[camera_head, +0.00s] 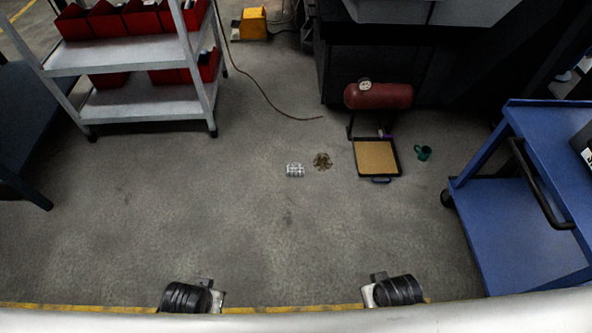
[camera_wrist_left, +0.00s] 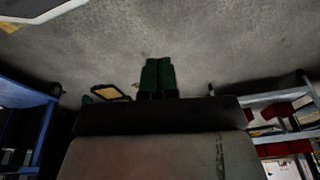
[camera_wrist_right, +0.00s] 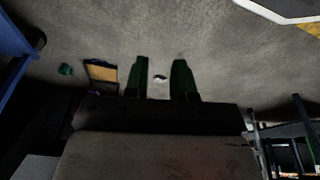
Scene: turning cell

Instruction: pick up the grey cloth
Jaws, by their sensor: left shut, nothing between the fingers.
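No piece that I can surely name as the grey cloth shows. A small light grey, patterned thing (camera_head: 295,170) lies on the floor in the head view; I cannot tell whether it is cloth. A brownish crumpled thing (camera_head: 322,161) lies just right of it. In the right wrist view a small pale thing (camera_wrist_right: 160,77) shows on the floor, beyond and between the fingers. My right gripper (camera_wrist_right: 161,65) has its green fingers apart, empty. My left gripper (camera_wrist_left: 158,62) has its fingers together, empty. Both are well away from the floor things.
A black-rimmed tray with a tan bottom (camera_head: 357,160) lies on the floor, a green mug (camera_head: 423,153) right of it. A red tank (camera_head: 378,96) stands behind. A blue cart (camera_head: 520,215) stands right, a grey shelf (camera_head: 130,104) with red bins back left. The near floor is clear.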

